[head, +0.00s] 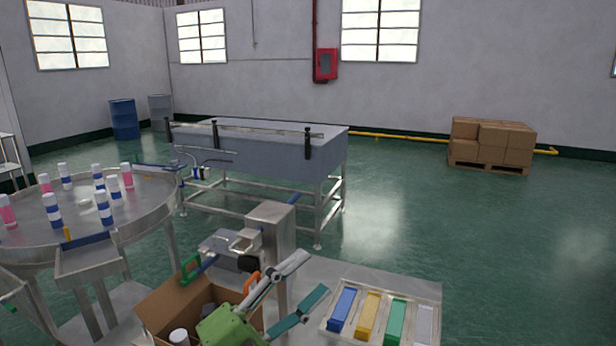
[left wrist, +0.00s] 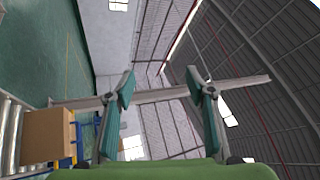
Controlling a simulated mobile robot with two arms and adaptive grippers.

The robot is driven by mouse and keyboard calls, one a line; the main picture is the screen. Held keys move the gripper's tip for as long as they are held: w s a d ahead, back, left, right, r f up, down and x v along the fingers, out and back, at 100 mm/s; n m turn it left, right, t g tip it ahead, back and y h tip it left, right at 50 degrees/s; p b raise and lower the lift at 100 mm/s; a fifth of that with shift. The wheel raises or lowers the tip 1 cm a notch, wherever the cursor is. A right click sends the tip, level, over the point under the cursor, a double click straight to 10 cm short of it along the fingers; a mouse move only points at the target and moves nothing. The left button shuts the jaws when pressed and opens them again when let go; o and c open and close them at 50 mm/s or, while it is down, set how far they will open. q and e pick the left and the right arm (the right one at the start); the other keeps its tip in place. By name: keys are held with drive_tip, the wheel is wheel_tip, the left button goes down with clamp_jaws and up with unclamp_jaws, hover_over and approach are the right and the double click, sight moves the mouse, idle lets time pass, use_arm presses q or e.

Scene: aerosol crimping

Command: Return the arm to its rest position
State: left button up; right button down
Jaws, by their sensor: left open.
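My left gripper (head: 312,274) is at the bottom middle of the head view, raised in front of the bench. Its green body (head: 230,330) overlaps the right side of an open cardboard box. In the left wrist view the two teal fingers of the gripper (left wrist: 161,82) stand wide apart with nothing between them. Behind them are the roof and walls. My right gripper is not in view.
The open cardboard box (head: 160,306) holds a white-capped can. A tray (head: 432,290) with blue, yellow, green and grey pieces lies right of the gripper. A round table (head: 120,215) with several cans stands left. Green floor (head: 480,240) is clear at right.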

use_arm(q)
drive_tip(key=w+a+f+n+t+y, duration=0.2)
drive_tip(key=a+f+n+t+y, duration=0.15)
drive_tip(key=a+n+y, duration=0.35)
drive_tip(key=w+a+f+n+t+y, duration=0.2)
drive_tip(key=a+f+n+t+y, duration=0.25)
drive_tip(key=n, duration=0.45)
drive_tip(key=s+a+f+n+g+y, duration=0.4)
drive_tip(key=a+f+n+g+y, duration=0.15)
drive_tip(key=f, duration=0.45)
drive_tip(key=s+a+f+n+g, duration=0.1)
drive_tip(key=s+f+g, duration=0.5)
drive_tip(key=s+f, duration=0.55)
drive_tip(key=s+a+f+n+g, duration=0.2)
drive_tip(key=s+f+g, duration=0.6)
drive_tip(key=s, duration=0.6)
wheel_tip(320, 180, down, 26)
drive_tip(key=s, duration=0.2)
drive_tip(key=s+a+f, duration=0.2)
drive_tip(key=s+f, duration=1.4)
drive_tip(key=shift+s+a+g+y, duration=0.4)
drive_tip(key=shift+g, duration=0.05)
drive_tip(key=shift+m, duration=0.25)
